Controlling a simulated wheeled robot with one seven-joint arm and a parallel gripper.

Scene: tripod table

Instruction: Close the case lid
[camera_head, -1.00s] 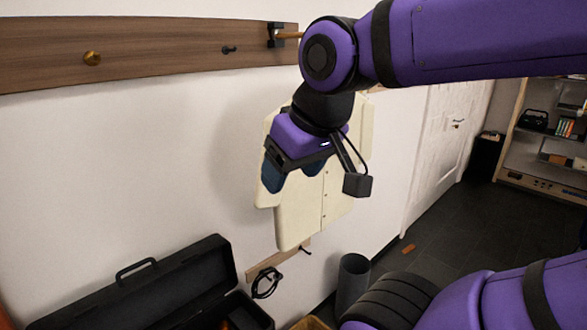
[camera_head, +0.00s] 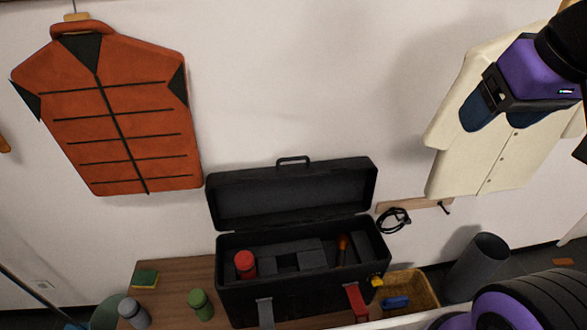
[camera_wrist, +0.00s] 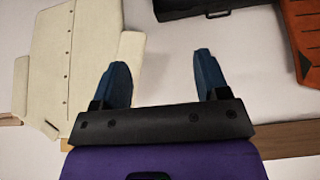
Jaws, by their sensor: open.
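The black case (camera_head: 268,305) stands on a wooden table in the head view. Its lid (camera_head: 292,192) is raised and leans back toward the wall, with a handle (camera_head: 293,160) on its top edge. Inside the case are a red-capped item (camera_head: 245,264), dark blocks and an orange-handled tool (camera_head: 342,245). My gripper (camera_head: 498,118) is at the upper right, in front of the cream jacket, well apart from the lid and empty. Its two blue fingers (camera_wrist: 163,82) are spread in the wrist view. There, part of the black case (camera_wrist: 195,8) and its handle show at the top edge.
A grey latch (camera_head: 265,313) and a red latch (camera_head: 356,302) hang at the case front. Green and grey bottles (camera_head: 200,304) and a sponge (camera_head: 145,279) are left of it. A wicker basket (camera_head: 415,287) and grey bin (camera_head: 478,265) stand right. An orange jacket (camera_head: 125,110) hangs left.

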